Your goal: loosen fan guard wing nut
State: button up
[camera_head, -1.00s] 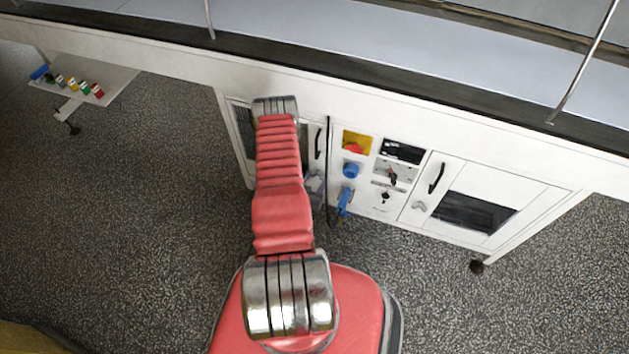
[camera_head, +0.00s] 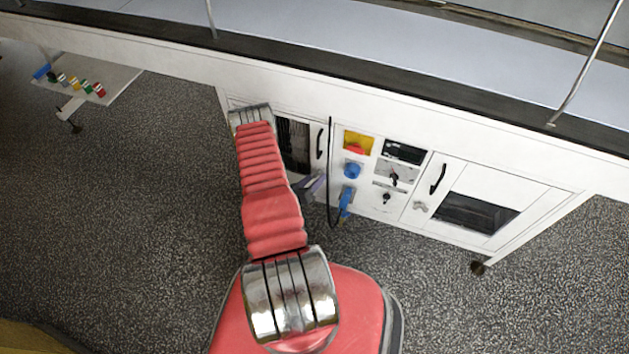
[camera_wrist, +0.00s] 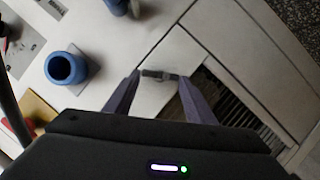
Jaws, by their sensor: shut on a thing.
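A small grey wing nut (camera_wrist: 160,75) sits on a white panel beside a dark slatted grille (camera_wrist: 245,105), which I take to be the fan guard. My gripper (camera_wrist: 159,78) has its two purple fingers on either side of the wing nut, shut on it, in the wrist view. In the head view my gripper (camera_head: 313,186) is low at the cabinet front, near the lower right of the left door; the wing nut cannot be made out there.
A black door handle (camera_head: 319,143) stands above. The right door has its own grey latch (camera_head: 420,206).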

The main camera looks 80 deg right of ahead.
jog(key=n, duration=0.1)
jog(key=n+g, duration=0.1)
jog(key=w+n+g, duration=0.1)
jog(key=n, duration=0.1)
jog(key=shift+f+h, duration=0.4)
jog(key=n+g, duration=0.1)
jog(key=n, duration=0.1)
jog(key=f+n+h, duration=0.1)
jog(key=n, duration=0.2)
jog(key=shift+w+d+g+h, duration=0.1)
jog(key=shift+g+h, duration=0.2)
jog(key=shift+g, duration=0.1)
jog(key=o, duration=1)
jog(key=shift+r, duration=0.1)
jog(key=shift+o, duration=0.2)
jog(key=v, duration=1.3)
jog(key=shift+a, duration=0.35)
jog(key=shift+w, duration=0.15)
